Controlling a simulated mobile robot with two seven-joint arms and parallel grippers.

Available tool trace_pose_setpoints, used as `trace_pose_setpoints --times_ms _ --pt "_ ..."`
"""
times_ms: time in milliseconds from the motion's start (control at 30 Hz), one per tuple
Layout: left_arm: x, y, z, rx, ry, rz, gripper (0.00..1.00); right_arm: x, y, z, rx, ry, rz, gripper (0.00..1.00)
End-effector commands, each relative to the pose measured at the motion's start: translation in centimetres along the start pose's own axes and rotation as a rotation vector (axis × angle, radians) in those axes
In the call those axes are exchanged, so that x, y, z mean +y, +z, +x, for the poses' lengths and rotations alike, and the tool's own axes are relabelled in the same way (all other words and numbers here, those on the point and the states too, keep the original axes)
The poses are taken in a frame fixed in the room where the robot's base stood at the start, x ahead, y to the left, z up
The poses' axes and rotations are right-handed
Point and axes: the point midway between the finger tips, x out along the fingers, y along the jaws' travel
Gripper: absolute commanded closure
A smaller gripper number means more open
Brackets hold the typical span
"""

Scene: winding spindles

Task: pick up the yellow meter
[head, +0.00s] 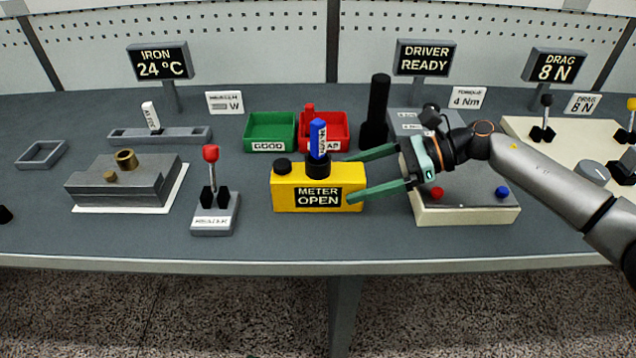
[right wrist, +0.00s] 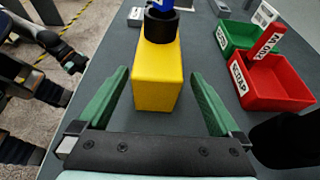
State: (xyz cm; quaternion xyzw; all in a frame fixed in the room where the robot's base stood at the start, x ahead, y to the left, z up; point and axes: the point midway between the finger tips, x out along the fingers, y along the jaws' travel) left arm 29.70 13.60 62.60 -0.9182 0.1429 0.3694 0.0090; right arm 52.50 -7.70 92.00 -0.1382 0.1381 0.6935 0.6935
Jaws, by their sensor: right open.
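The yellow meter (head: 318,185) stands upright on the grey bench in the head view. Its front label reads "METER OPEN", and a blue piece (head: 318,137) stands in the black socket on its top. My right gripper (head: 357,177) comes in from the right, with its green fingers open at the meter's right end. In the right wrist view the meter (right wrist: 158,78) lies ahead, between and beyond the open fingers (right wrist: 163,85). I cannot tell from these frames whether a finger touches it. My left gripper is not seen in the head view.
A green bin (head: 270,130) and a red bin (head: 324,132) stand behind the meter. A black cylinder (head: 376,110) is behind my gripper. A red-knobbed lever (head: 212,190) stands left of the meter. The bench's front edge (head: 230,266) is near, with clear surface before the meter.

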Motion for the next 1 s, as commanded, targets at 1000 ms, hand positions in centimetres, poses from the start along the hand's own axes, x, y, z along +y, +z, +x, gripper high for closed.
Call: trace_pose_setpoints --times_ms 1000 --pt "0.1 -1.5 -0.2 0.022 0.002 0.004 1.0 0.5 0.0 5.2 0.0 0.0 0.0 0.37"
